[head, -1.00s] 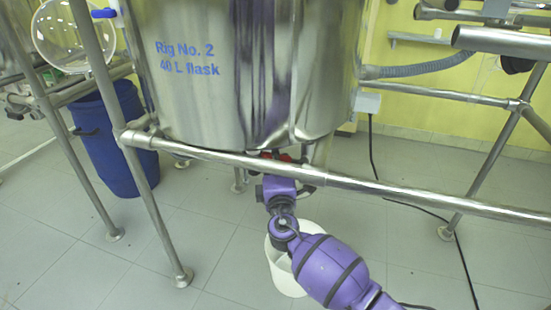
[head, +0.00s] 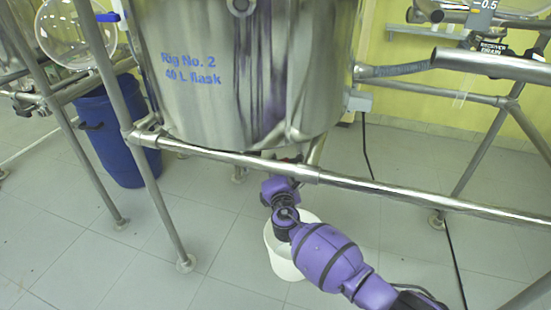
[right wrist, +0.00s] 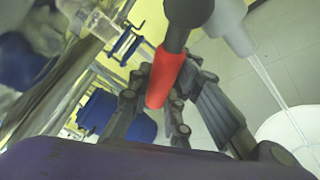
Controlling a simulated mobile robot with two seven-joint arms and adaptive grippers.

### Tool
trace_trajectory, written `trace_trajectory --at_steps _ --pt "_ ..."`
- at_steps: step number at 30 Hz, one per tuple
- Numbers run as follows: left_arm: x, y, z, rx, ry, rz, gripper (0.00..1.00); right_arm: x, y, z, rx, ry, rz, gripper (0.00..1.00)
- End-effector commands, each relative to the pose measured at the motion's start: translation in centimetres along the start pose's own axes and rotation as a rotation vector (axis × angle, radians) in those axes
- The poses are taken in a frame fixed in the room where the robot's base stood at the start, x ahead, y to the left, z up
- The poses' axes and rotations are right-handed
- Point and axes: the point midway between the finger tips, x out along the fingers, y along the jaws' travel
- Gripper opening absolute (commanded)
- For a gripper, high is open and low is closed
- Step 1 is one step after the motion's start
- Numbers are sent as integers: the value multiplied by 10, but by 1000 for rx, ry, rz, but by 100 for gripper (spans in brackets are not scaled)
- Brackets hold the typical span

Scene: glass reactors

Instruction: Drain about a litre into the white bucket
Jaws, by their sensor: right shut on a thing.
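The white bucket (head: 282,262) stands on the floor under the steel vessel (head: 240,80) marked "Rig No. 2, 40 L flask". My right arm partly covers it. It also shows in the right wrist view (right wrist: 290,125). My right gripper (right wrist: 162,95) is shut on the red valve handle (right wrist: 166,78) beneath the vessel. In the head view, the handle and fingertips are hidden. A pale outlet (right wrist: 228,25) beside the handle has a thin, clear stream (right wrist: 273,85) coming down from it toward the bucket. The liquid level cannot be seen. My left gripper is out of view.
A steel frame rail (head: 230,160) crosses in front of the vessel, above my right forearm. A blue bin (head: 108,135) stands at the left behind the frame legs. A black cable (head: 455,255) lies on the floor at right. Open tiled floor surrounds the bucket.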

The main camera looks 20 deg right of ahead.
Motion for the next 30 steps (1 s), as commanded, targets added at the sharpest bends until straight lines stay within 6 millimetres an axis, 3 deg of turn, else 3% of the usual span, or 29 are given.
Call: trace_trajectory --at_steps 16,17,21,30 --pt "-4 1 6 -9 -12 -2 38 -2 -6 -2 -32 9 -17 0" --pt "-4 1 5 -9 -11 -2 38 -2 -6 -2 -31 9 -17 19" --pt "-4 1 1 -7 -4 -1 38 -2 -5 -2 -32 9 -17 38" --pt "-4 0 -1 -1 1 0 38 -1 -4 -1 -32 7 -15 38"
